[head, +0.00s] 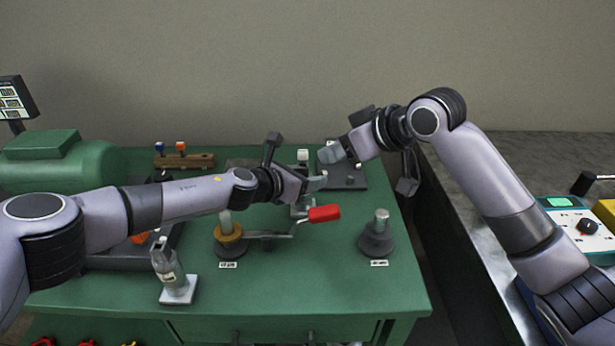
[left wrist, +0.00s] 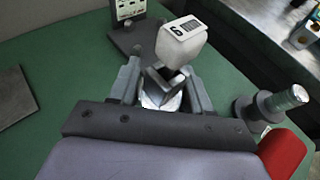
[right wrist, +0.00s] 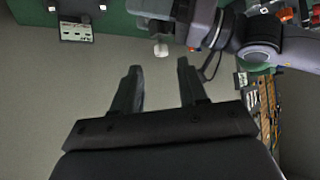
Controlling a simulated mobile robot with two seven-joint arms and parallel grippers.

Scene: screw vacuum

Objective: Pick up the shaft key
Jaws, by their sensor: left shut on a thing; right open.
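My left gripper (head: 316,184) is over the middle of the green table. In the left wrist view its fingers (left wrist: 160,92) are shut on a small grey metal piece (left wrist: 160,80), partly hidden between them. I cannot tell for sure that this is the shaft key. A white labelled block (left wrist: 182,42) shows just beyond the fingertips; it also shows behind the gripper in the head view (head: 303,156). My right gripper (head: 332,152) is behind the left one, near the table's back. Its fingers (right wrist: 158,85) are apart and empty in the right wrist view.
A red-handled lever (head: 324,213) lies just below my left gripper. A dark cone stand (head: 376,240) is to its right, a brass-collared stand (head: 229,240) to its left. A dark plate (head: 350,178) lies at the back right. The table's (head: 320,285) front right is clear.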

